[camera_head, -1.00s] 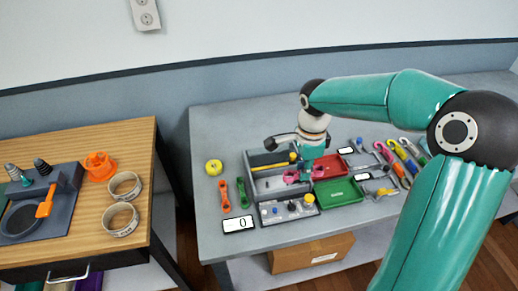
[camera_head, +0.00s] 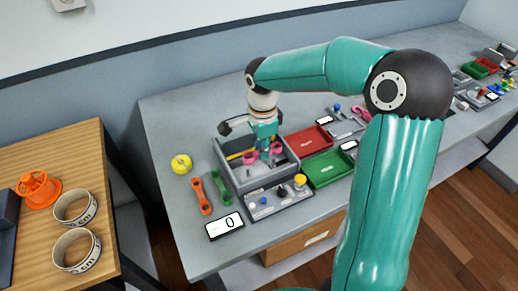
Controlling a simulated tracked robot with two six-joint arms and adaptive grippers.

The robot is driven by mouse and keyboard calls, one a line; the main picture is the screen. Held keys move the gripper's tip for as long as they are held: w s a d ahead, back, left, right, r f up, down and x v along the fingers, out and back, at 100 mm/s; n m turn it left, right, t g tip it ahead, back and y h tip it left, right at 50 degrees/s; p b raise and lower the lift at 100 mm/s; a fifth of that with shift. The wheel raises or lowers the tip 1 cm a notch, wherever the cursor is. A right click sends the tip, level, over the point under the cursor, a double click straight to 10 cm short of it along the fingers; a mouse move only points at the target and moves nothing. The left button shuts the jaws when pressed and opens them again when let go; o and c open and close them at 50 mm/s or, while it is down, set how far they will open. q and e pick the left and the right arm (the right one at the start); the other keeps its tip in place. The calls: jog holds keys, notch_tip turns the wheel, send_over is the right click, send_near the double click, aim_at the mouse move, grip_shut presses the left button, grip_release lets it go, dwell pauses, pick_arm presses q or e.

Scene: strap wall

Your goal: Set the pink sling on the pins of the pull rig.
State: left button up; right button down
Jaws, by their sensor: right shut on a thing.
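My right gripper (camera_head: 264,152) points down over the open grey box (camera_head: 236,181) on the grey bench. It is shut on the pink sling (camera_head: 276,147), whose pink also shows to the left of the fingers (camera_head: 249,158). The fingers hide the middle of the sling. The sling is at or just above the inside of the box; I cannot tell whether it touches anything there. No pins can be made out clearly. My left gripper is out of view.
A red tray (camera_head: 309,139) and a green tray (camera_head: 327,169) lie right of the box. A knobbed panel (camera_head: 280,199), a display reading 0 (camera_head: 225,225), orange (camera_head: 201,197) and green (camera_head: 220,187) links and a yellow roll (camera_head: 181,164) are nearby. A wooden table (camera_head: 80,155) stands left.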

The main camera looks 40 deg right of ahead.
aim_at(260, 171)
jog(key=shift+a+f+b, duration=0.15)
jog(key=shift+f+b, duration=0.15)
jog(key=shift+f, duration=0.15)
notch_tip(260, 171, down, 2)
jog(key=shift+f+b, duration=0.2)
jog(key=shift+b, duration=0.6)
jog(key=shift+f+b, duration=1.25)
jog(key=shift+f, duration=0.1)
jog(key=shift+w+a, duration=0.1)
jog(key=shift+f+b, duration=0.1)
jog(key=shift+b, duration=0.2)
jog(key=c, duration=0.7)
grip_release()
jog(key=shift+o, duration=0.2)
